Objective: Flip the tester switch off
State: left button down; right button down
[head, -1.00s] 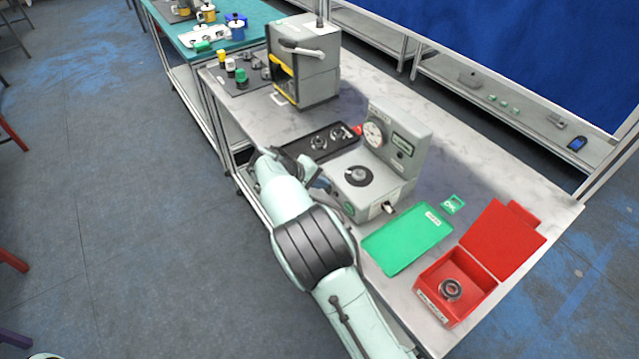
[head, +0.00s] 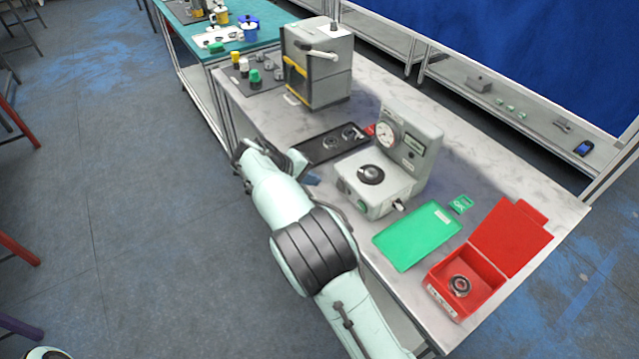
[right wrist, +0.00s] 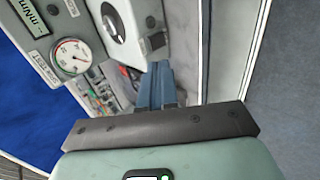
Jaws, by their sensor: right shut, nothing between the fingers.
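The grey tester (head: 408,145) stands on the bench with a round dial gauge, a display and a black round seat on its base. It shows sideways in the right wrist view (right wrist: 40,40). A small dark and pale part (head: 399,206) juts from the base's right front corner; I cannot tell whether it is the switch or how it is set. A green spot (head: 361,204) is on the front face. My right gripper (head: 313,180) is just left of the tester's base, apart from it; its blue fingers (right wrist: 156,84) are together and empty. My left gripper is not in view.
A black tray (head: 318,149) with metal rings lies behind my right gripper. A grey machine (head: 325,70) stands at the back left.

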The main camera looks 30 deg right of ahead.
jog(key=v, duration=0.4)
jog(key=shift+d+r, duration=0.2)
jog(key=shift+r, duration=0.35)
jog(key=s+f+n+g+y, duration=0.1)
jog(key=s+f+y, duration=0.2)
jog(key=f, duration=1.5)
jog(key=s+a+f+g+y, duration=0.1)
jog(key=s+f+y, duration=0.1)
jog(key=s+f, duration=0.45)
jog(key=s+a+f+y, duration=0.2)
jog(key=s+f, duration=0.2)
jog(key=f, duration=0.5)
jog(key=s+a+f+m+y, duration=0.2)
jog(key=s+a+f, duration=0.1)
jog(key=s, duration=0.6)
jog(key=s+a+f+m+t+y, duration=0.1)
jog(key=s+a+f+m+y, duration=0.2)
jog(key=s+a, duration=0.3)
jog(key=s+f, duration=0.1)
jog(key=s, duration=0.3)
jog(key=shift+m+y, duration=0.3)
jog(key=shift+s, duration=0.1)
